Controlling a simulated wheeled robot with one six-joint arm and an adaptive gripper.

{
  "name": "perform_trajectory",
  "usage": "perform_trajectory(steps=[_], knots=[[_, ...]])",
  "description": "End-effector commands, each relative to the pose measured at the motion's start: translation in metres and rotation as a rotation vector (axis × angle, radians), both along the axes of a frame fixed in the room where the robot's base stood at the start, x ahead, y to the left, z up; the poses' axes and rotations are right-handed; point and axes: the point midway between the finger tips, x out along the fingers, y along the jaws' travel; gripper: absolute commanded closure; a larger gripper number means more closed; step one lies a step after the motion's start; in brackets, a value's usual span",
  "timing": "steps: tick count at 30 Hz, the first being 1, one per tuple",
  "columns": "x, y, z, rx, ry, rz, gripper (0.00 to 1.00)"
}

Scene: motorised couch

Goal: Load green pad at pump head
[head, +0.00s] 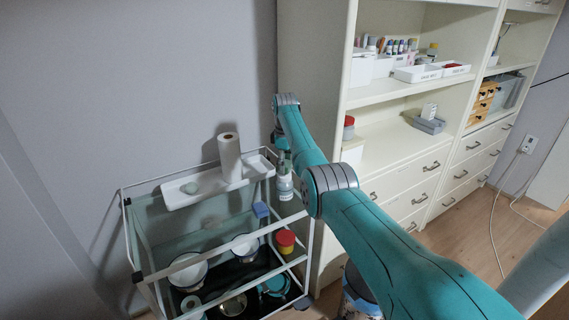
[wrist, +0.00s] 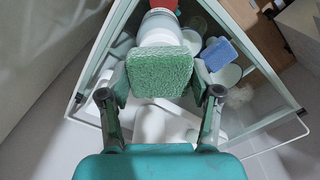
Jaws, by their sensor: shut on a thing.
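In the wrist view, a square, rough green pad (wrist: 158,72) sits between the two fingers of my gripper (wrist: 160,84), which is shut on it. Its broad face is turned toward the camera. Behind the pad stands a white bottle-like container (wrist: 160,28) with red above it, partly hidden by the pad. In the head view, my gripper (head: 283,160) is small and points down over the right side of the cart, with a white cylindrical thing (head: 284,188) just below it. I cannot make out a pump head clearly in either view.
A white-framed cart (head: 146,281) holds a white tray (head: 180,197) with a paper roll (head: 230,158), a blue block (head: 261,210), a red-and-yellow tub (head: 285,240) and white-rimmed pots (head: 187,271). A cream cabinet (head: 310,75) stands close to its right; a wall is behind.

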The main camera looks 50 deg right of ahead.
Motion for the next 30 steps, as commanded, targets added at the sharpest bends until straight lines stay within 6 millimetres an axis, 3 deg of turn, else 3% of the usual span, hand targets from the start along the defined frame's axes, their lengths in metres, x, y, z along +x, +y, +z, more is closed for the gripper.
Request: perform_trajectory(steps=[30], knots=[[-0.0001, 0.0001, -0.0074, 0.0, 0.0, 0.0, 0.64]])
